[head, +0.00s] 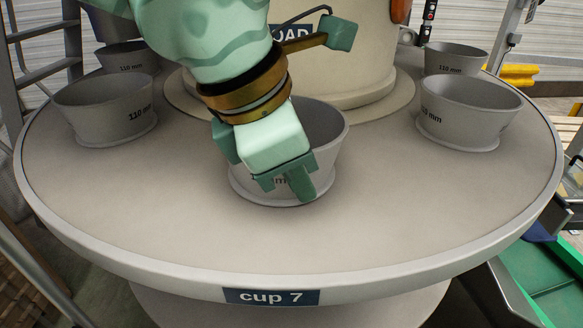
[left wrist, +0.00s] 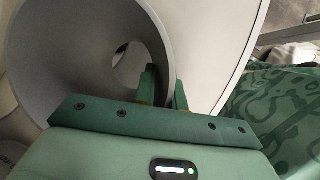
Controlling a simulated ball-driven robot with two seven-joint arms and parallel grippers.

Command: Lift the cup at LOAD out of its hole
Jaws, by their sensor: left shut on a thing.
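The grey tapered cup (head: 326,158) at LOAD stands upright at the front middle of the round turntable (head: 420,210). Its base sits within a low ring at its hole. My left gripper (head: 285,182) reaches down over the cup's front left and hides much of its wall and printing. In the left wrist view, the fingers (left wrist: 163,90) straddle the wall of the cup (left wrist: 88,50), one inside and one outside, shut on it. The cup's hollow inside and a dark round opening show there. The LOAD sign (head: 291,32) is partly covered by my arm.
Similar grey cups stand at the left (head: 105,108), back left (head: 126,57), right (head: 470,110) and back right (head: 455,57). A pale central drum (head: 350,75) rises close behind the held cup. The front rim carries a "cup 7" label (head: 271,297). The turntable's front is bare.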

